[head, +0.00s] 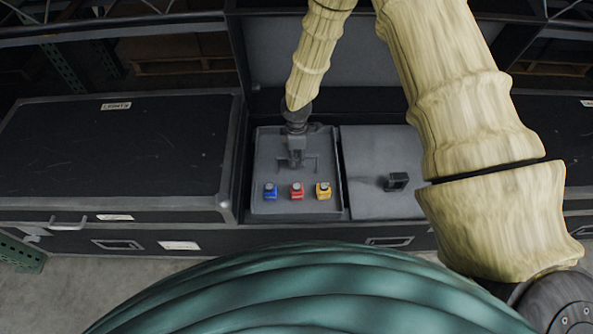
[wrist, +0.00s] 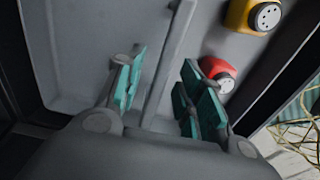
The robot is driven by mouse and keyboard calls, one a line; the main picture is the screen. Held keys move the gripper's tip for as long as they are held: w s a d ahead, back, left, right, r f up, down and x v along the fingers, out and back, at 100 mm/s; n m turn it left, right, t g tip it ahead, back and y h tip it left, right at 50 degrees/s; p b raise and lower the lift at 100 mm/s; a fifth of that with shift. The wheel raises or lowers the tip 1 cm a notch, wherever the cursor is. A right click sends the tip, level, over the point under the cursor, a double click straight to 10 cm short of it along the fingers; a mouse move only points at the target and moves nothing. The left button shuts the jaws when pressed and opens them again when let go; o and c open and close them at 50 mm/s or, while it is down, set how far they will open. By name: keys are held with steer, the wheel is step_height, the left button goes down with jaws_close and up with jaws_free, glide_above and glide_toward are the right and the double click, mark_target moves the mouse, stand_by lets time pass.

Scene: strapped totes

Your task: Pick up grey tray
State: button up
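The grey tray (head: 262,178) lies in a dark case at the centre of the head view. It carries a blue piece (head: 271,191), a red piece (head: 297,190) and a yellow piece (head: 323,190) along its near side, and a raised bar handle (head: 312,164) near its middle. My gripper (head: 296,160) is over the handle, pointing down. In the wrist view its teal-padded fingers (wrist: 165,82) are apart, with the grey handle bar (wrist: 173,50) running between them. Neither pad clearly touches the bar. The red piece (wrist: 218,72) and yellow piece (wrist: 262,14) also show there.
A grey panel (head: 370,158) with a small black block (head: 396,181) lies right of the tray. A closed black case (head: 115,150) stands on the left. The case walls are close around the tray.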

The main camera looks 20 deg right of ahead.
steer(key=shift+f, duration=0.3)
jaws_close()
steer(key=shift+r, duration=0.2)
